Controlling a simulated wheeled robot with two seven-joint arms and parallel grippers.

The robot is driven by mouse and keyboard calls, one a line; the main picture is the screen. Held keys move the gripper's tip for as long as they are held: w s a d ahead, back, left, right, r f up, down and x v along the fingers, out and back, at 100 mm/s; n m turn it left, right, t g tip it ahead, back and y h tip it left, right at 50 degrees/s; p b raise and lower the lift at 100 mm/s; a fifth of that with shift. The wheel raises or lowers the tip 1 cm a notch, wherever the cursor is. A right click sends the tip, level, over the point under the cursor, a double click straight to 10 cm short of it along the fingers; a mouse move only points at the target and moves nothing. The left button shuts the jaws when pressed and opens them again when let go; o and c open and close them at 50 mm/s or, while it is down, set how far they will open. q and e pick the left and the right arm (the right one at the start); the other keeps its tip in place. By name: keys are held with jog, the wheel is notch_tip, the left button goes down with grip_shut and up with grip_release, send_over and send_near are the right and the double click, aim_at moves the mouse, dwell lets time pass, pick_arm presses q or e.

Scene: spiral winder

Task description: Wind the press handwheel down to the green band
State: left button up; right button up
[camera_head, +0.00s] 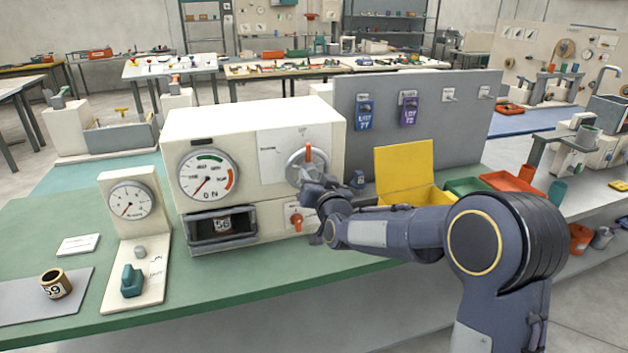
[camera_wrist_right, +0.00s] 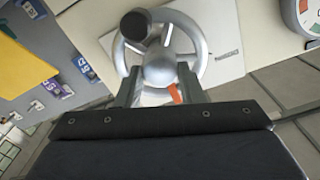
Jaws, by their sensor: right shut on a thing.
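The press (camera_head: 255,130) is a cream box on the green bench. Its silver handwheel (camera_head: 295,172) is on the right of the front face, with an orange pointer at its top. In the right wrist view, the handwheel (camera_wrist_right: 203,50) shows spokes, a hub and a dark knob. My right gripper (camera_head: 312,186) is in front of the wheel, its fingers shut around the hub area; the exact contact is partly hidden. The press gauge (camera_head: 208,174) has a green band at the top and a red band at right. Its needle points to the lower left, off the green. My left gripper is out of view.
A smaller gauge stand (camera_head: 130,200) is at left on the bench. A small orange-handled knob (camera_head: 297,218) sits below the wheel. A dark slot (camera_head: 222,228) holds a part marked 56. A yellow bin (camera_head: 404,160) and grey tag panel (camera_head: 450,130) are at right.

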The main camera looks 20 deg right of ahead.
jog(key=m+b, duration=0.2)
jog(key=b, duration=0.1)
jog(key=m+b, duration=0.4)
jog(key=b, duration=0.1)
jog(key=shift+f+m+b, duration=0.25)
jog(key=shift+m+b, duration=0.1)
jog(key=shift+m, duration=0.05)
jog(key=m+b, duration=0.2)
jog(key=m, duration=0.1)
jog(key=shift+m+b, duration=0.3)
jog(key=m+b, duration=0.2)
jog(key=m, duration=0.1)
jog(key=shift+m, duration=0.3)
jog(key=m+b, duration=0.2)
jog(key=m, duration=0.3)
jog(key=m+b, duration=0.2)
jog(key=m, duration=0.4)
jog(key=m+b, duration=0.2)
jog(key=m, duration=0.3)
jog(key=m+b, duration=0.2)
jog(key=m, duration=0.3)
jog(key=shift+m, duration=0.3)
jog(key=shift+a, duration=0.1)
